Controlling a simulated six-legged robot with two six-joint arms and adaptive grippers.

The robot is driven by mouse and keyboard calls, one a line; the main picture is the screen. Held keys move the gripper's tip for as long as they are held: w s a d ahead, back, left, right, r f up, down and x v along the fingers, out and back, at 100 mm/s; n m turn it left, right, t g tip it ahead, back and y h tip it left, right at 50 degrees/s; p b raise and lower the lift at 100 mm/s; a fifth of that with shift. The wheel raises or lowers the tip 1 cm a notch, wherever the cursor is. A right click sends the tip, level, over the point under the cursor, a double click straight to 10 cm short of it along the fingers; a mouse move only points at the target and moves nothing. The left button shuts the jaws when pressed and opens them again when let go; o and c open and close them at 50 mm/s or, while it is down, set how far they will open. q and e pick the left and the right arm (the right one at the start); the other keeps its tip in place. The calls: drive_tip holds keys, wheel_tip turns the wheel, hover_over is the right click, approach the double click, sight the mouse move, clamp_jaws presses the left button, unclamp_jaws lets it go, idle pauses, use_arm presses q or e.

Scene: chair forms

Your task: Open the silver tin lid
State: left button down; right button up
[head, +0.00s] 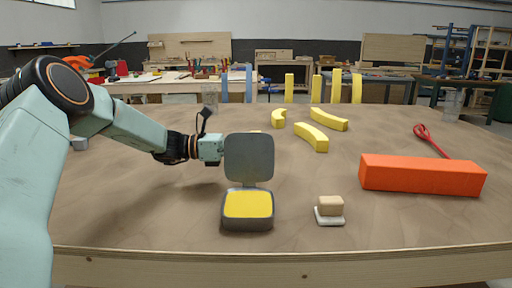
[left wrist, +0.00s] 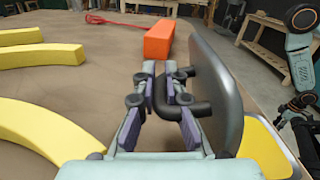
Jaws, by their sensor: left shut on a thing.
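The silver tin (head: 248,222) stands near the front of the table, and yellow content shows inside it. Its grey lid (head: 250,158) stands upright at the back of the tin, so the tin is open. In the left wrist view the lid (left wrist: 215,85) is seen edge-on, with a dark bar handle (left wrist: 180,108) on its outer face. My left gripper (head: 220,149) is at the lid's left side. In the left wrist view its fingers (left wrist: 171,100) are closed around the handle.
A wooden block on a light base (head: 330,208) lies right of the tin. A long orange block (head: 422,175) lies further right, with a red looped tool (head: 430,138) behind it. Several yellow curved pieces (head: 312,137) lie behind.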

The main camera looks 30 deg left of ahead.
sight(255, 143)
idle(0.5)
use_arm(q)
drive_tip(key=shift+s+d+r+m+p, duration=0.35)
drive_tip(key=shift+s+d+r+m, duration=0.15)
drive_tip(key=shift+s+m, duration=0.25)
drive_tip(key=shift+s+d+r+m+p, duration=0.4)
drive_tip(key=shift+s+r+m, duration=0.2)
drive_tip(key=shift+s+m, duration=0.15)
drive_tip(key=shift+w, duration=0.1)
drive_tip(key=shift+w+a+f, duration=0.1)
drive_tip(key=c, duration=1.7)
unclamp_jaws()
drive_tip(key=shift+a, duration=0.1)
drive_tip(key=v, duration=1.2)
